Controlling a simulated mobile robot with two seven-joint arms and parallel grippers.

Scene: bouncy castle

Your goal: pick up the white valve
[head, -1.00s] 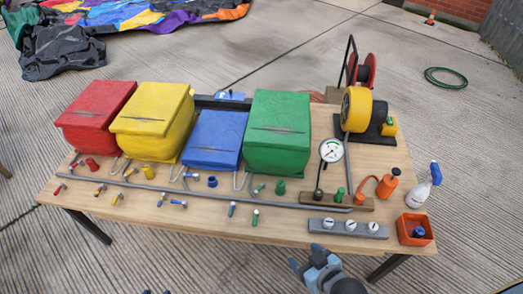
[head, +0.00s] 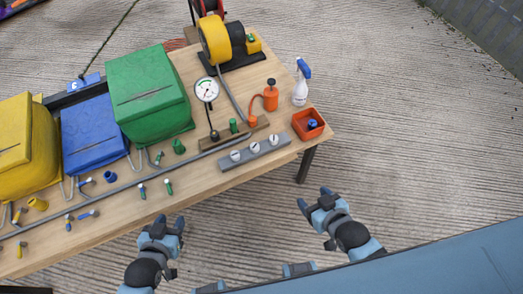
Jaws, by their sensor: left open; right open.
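Several small valves with coloured handles lie on the wooden workbench (head: 205,180), but I cannot clearly pick out a white valve among them. Three round white-faced pieces sit in a row on a grey block (head: 283,145) near the front edge: a left one (head: 235,156), a middle one (head: 254,148) and a right one (head: 273,140). I cannot tell whether any of them is a valve. My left gripper (head: 165,223) is open and empty in front of the bench, below the block. My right gripper (head: 314,197) is open and empty, off the bench's right corner.
A gauge (head: 206,90), an orange pump bottle (head: 271,95), a spray bottle (head: 301,85) and an orange bin (head: 301,133) holding a blue piece are at the right.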

